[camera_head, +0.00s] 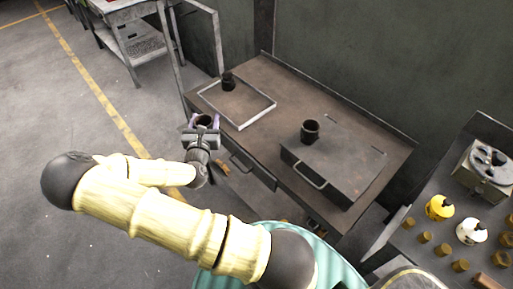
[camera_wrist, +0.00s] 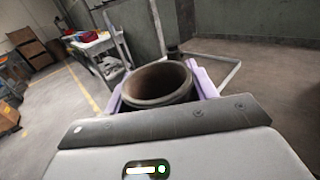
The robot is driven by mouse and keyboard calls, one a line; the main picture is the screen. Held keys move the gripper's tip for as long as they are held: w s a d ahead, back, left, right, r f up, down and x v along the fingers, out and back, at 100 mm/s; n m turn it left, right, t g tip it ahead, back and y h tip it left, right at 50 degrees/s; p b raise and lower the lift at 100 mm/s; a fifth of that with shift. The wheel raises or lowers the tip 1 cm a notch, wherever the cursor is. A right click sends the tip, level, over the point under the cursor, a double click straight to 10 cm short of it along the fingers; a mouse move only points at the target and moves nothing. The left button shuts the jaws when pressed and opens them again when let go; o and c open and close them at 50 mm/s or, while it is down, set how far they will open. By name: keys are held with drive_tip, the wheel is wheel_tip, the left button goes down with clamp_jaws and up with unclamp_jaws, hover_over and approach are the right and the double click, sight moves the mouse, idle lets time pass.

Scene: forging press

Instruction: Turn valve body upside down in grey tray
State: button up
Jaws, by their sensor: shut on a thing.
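My gripper (camera_head: 204,120) is shut on a dark, hollow, cup-like valve body (camera_wrist: 158,98). In the wrist view its round open end faces up and toward the camera, between two lilac fingers. In the head view the gripper is at the left front edge of the brown table, just outside the grey tray (camera_head: 258,117). The tray is shallow and lies on the table; part of its rim shows in the wrist view (camera_wrist: 233,75). A dark valve body (camera_head: 228,82) stands in the tray's far left corner. The lower part of the held one is hidden.
Another dark hollow part (camera_head: 310,132) stands on a raised flat box (camera_head: 345,160) on the table's right. A wall (camera_head: 345,60) rises behind the table. A thin upright metal frame (camera_head: 218,45) stands at the table's left. Most of the tray floor is clear.

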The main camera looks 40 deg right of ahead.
drive_tip(key=s+d+m+g+h+b, duration=0.3)
drive_tip(key=s+d+m+g, duration=0.1)
drive_tip(key=d+m+g, duration=0.3)
drive_tip(key=s+d+f+m+g+h+b, duration=0.1)
drive_tip(key=s+d+m+g+b, duration=0.3)
drive_tip(key=d+g, duration=0.6)
drive_tip(key=m+g+h, duration=0.1)
drive_tip(key=m+g, duration=0.1)
drive_tip(key=shift+f+m+g+h, duration=0.2)
drive_tip(key=shift+m+g+h, duration=0.1)
drive_tip(key=shift+m+h, duration=0.1)
drive_tip(key=shift+d, duration=0.1)
drive_tip(key=shift+f, duration=3.15)
drive_tip(key=shift+f, duration=0.1)
drive_tip(key=shift+f, duration=1.75)
